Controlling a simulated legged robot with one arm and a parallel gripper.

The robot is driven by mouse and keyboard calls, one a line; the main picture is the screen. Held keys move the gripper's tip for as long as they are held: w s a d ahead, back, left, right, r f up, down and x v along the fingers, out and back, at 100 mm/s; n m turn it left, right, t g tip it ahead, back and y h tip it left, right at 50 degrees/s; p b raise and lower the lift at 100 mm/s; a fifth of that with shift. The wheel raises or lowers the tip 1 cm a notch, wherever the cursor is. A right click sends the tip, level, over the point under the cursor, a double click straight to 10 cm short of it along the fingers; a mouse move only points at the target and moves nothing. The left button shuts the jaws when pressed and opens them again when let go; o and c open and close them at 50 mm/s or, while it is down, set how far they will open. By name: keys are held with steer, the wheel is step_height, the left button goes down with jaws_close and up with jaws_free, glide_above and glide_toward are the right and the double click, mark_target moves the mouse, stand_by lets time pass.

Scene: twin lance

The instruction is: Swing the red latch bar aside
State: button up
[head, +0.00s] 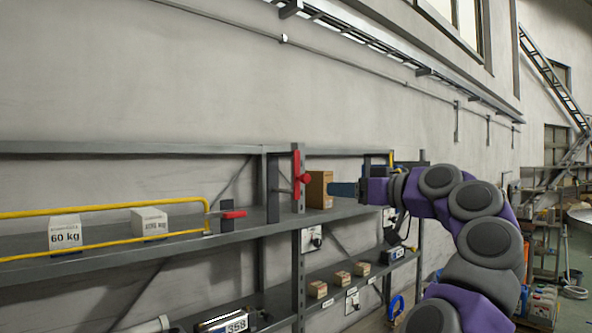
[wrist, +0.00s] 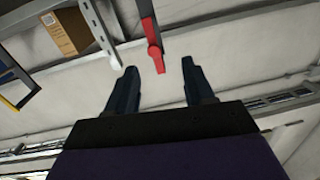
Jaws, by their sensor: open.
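A red latch bar (head: 297,172) stands upright on a grey shelf post, with a red knob at its right side. In the wrist view the red bar (wrist: 151,32) comes down from the top edge. Its lower end shows in the gap between my fingertips, and I see no contact; the depth between them is hard to judge. My gripper (head: 333,190) is open and empty, pointing left, to the right of the bar in the head view. Both dark blue fingers of my gripper (wrist: 159,66) show spread apart in the wrist view.
A brown box (head: 319,190) sits on the shelf just right of the post, partly behind my fingers. Small boxes (head: 342,278) lie on the lower shelf.

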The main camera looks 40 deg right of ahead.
steer(key=s+r+h, duration=0.1)
steer(key=s, duration=0.1)
steer(key=p, duration=0.2)
glide_toward(308, 179)
steer(key=w, duration=0.3)
steer(key=shift+t, duration=0.3)
steer(key=w+p, duration=0.1)
steer(key=w, duration=0.1)
steer(key=w+a+p, duration=0.1)
steer(key=w, duration=0.2)
steer(key=w+p, duration=0.1)
steer(key=w, duration=0.2)
steer(key=shift+w+a+f, duration=0.15)
steer(key=shift+a+f, duration=0.05)
steer(key=shift+w+d, duration=0.15)
steer(key=shift+w, duration=0.2)
steer(key=shift+d+f, duration=0.1)
steer(key=shift+d, duration=0.05)
steer(key=shift+w+a, duration=0.1)
steer(key=shift+a, duration=0.15)
steer(key=c, duration=0.6)
jaws_close()
